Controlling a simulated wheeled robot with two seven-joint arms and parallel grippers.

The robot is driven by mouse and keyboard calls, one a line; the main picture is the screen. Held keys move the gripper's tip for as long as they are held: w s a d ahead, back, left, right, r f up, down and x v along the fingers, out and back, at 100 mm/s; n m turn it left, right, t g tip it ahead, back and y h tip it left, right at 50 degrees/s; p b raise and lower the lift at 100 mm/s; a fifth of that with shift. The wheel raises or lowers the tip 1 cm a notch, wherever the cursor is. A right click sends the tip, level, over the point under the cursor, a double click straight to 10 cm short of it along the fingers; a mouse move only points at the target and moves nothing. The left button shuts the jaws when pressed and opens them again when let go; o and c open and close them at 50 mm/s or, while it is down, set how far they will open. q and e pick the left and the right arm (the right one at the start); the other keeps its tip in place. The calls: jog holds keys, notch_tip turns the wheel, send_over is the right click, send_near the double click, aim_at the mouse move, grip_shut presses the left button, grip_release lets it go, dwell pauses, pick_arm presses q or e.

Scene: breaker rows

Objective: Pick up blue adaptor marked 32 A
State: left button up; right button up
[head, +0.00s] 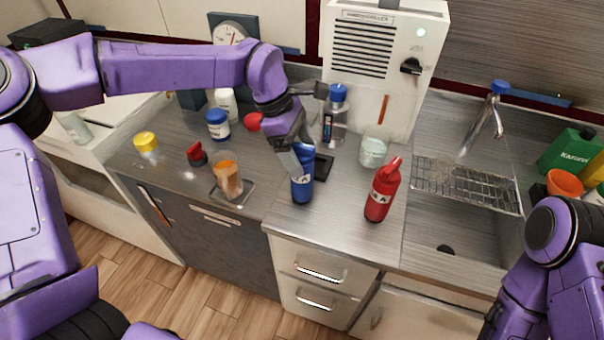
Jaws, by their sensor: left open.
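The blue adaptor (302,186) stands upright near the front edge of the steel counter, with a white band whose visible letter is A; its number is not readable. My left gripper (298,152) is open at the top of the blue adaptor, reaching down from the back left. It covers part of the adaptor's upper left side, and I cannot tell whether it touches. A similar red adaptor (380,192) with a white band stands to the right. My right arm shows at the lower right, but its gripper is out of view.
A clear blue-capped bottle (335,119) and a pale jar (373,152) stand behind. A glass with orange contents (228,179) stands on a small tray to the left. A white chiller (377,70) stands at the back. A sink with a wire rack (467,184) is on the right.

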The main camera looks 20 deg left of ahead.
pick_arm(q)
jog(key=x, duration=0.2)
jog(key=shift+w+d+f, duration=0.1)
jog(key=shift+d+f, duration=0.1)
jog(key=shift+f, duration=0.05)
grip_shut()
jog(key=shift+r, duration=0.1)
